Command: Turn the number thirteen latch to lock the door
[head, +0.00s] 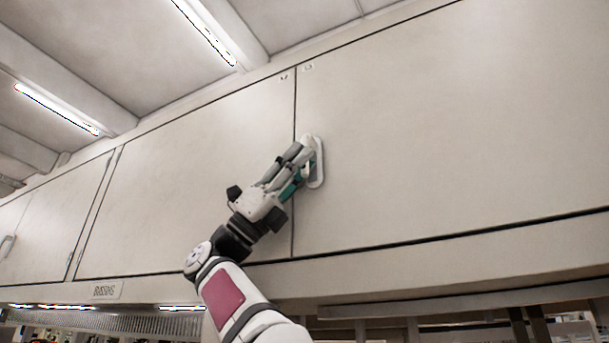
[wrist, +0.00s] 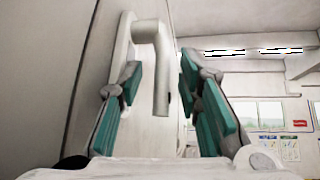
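The latch is a pale lever on an upright, rounded backplate (head: 317,168) near the left edge of the large right-hand cabinet door (head: 440,130). In the wrist view the lever (wrist: 161,75) stands out from the top of the plate and bends to hang straight down. My gripper (head: 300,154) is at the latch and partly hides it in the head view. In the wrist view my gripper (wrist: 160,80) is open, its teal pads on either side of the lever with a gap visible at each side. The door looks flush with its neighbour. No number thirteen is readable.
Another door (head: 190,160) adjoins on the left, with a further handle (head: 7,246) at the far left. Small marks (head: 307,67) near the doors' top edges are too small to read. A ledge with a sign (head: 107,290) runs below. Free room lies in front of the doors.

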